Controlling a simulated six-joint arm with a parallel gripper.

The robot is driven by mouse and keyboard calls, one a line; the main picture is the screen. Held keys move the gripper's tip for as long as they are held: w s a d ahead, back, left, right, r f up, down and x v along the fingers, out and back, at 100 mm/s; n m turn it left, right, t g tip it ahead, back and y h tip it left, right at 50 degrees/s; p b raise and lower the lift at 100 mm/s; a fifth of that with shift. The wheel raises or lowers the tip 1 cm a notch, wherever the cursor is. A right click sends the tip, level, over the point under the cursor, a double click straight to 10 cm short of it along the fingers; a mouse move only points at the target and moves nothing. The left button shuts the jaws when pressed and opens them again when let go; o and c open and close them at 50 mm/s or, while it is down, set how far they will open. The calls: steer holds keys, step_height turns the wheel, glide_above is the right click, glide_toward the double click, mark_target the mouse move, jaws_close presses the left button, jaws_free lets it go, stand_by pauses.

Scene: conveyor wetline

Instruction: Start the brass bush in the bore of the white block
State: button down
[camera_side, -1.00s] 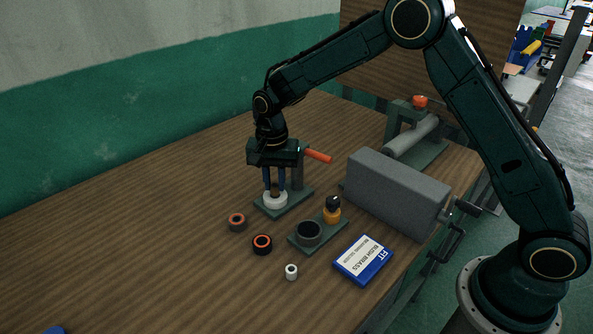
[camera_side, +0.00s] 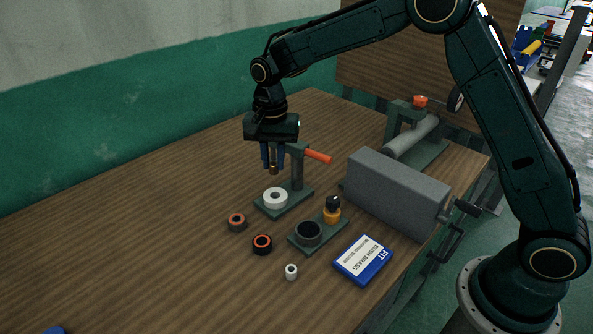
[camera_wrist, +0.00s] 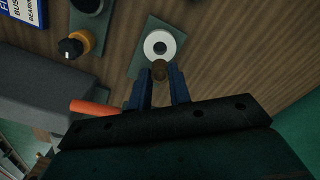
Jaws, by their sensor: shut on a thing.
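The white block (camera_side: 275,198) is a round white ring with a dark bore, lying flat on a green base plate. It also shows in the wrist view (camera_wrist: 160,36). My gripper (camera_side: 273,166) is shut on the brass bush (camera_side: 273,169), which points down from between the blue fingers. The bush is held above the block, clear of it, with a visible gap. In the wrist view my gripper (camera_wrist: 160,80) holds the bush (camera_wrist: 159,70) near the ring's lower edge. The bore looks empty.
A press post with an orange handle (camera_side: 318,156) stands right beside the block. In front are two dark rings with orange (camera_side: 237,222) (camera_side: 262,244), a small white bush (camera_side: 291,271), a dark cup (camera_side: 309,234), an orange-and-black knob (camera_side: 332,212) and a blue box (camera_side: 363,260). A grey housing (camera_side: 397,192) is right.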

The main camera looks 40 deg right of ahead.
mark_target(274, 172)
steer(key=shift+f, duration=3.1)
steer(key=shift+f, duration=0.8)
steer(key=c, duration=1.2)
jaws_free()
steer(key=shift+r, duration=0.15)
step_height(274, 172, up, 13)
steer(key=shift+f, duration=0.1)
steer(key=shift+r, duration=0.35)
